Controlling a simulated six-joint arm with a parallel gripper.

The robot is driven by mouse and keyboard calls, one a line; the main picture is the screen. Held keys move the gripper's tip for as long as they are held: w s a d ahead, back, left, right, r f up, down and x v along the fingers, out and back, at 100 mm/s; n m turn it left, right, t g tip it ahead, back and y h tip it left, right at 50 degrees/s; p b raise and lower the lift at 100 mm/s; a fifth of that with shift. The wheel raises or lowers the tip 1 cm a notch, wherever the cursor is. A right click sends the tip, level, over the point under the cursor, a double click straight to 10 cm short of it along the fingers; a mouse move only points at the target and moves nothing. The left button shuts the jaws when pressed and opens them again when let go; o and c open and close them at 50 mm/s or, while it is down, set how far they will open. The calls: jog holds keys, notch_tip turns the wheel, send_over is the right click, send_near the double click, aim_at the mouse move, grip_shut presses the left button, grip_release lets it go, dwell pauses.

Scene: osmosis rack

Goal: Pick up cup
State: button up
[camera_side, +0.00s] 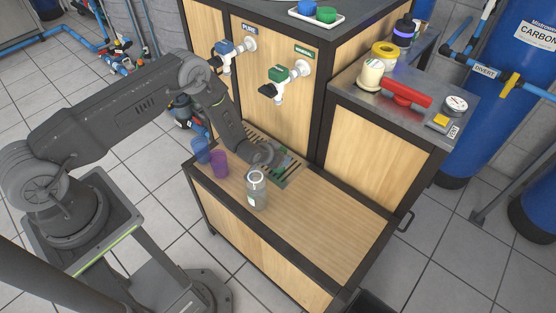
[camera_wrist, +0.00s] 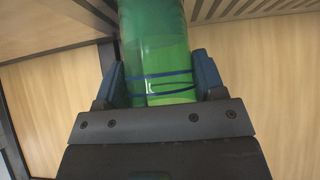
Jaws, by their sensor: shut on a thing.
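My gripper (camera_wrist: 160,85) is shut on a green translucent cup (camera_wrist: 153,35), with one blue finger pad on each side of it. The wrist view cuts off the cup's far end. In the side view my gripper (camera_side: 270,154) is over the drain grate at the back of the wooden bench, and only a bit of green (camera_side: 284,161) shows beside it. Whether the cup touches the grate is hard to tell. A blue cup (camera_side: 201,150) and a purple cup (camera_side: 219,164) stand at the bench's left end.
A clear bottle with a white cap (camera_side: 256,190) stands just in front of my gripper. Blue (camera_side: 226,50) and green (camera_side: 279,80) taps jut from the panel above. The bench's right part (camera_side: 335,220) is clear.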

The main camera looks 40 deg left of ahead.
aim_at(283, 148)
jog(key=shift+r, duration=0.1)
jog(key=shift+c, duration=0.2)
jog(key=shift+r, duration=0.5)
notch_tip(283, 148, up, 3)
jog(key=shift+w+f, duration=0.1)
jog(key=shift+f, duration=0.05)
jog(key=s+a+r, duration=0.5)
jog(key=a+r, duration=0.2)
jog(key=a, duration=0.3)
jog(key=s+a+m+h, duration=0.2)
jog(key=a, duration=0.7)
jog(key=s+a+m+h, duration=0.1)
jog(key=s+a+m, duration=0.1)
jog(key=a, duration=0.7)
jog(key=shift+g+h, duration=0.3)
jog(key=shift+g, duration=0.1)
jog(key=shift+s+d+x, duration=0.15)
jog(key=shift+d+x, duration=0.3)
jog(key=shift+x, duration=2.1)
jog(key=shift+s+d+x, duration=0.2)
jog(key=shift+d+x, duration=0.25)
jog(key=shift+x, duration=2.05)
jog(key=shift+s+d+x, duration=0.15)
jog(key=shift+d+x, duration=0.3)
jog(key=shift+x, duration=2.1)
jog(key=shift+r, duration=0.1)
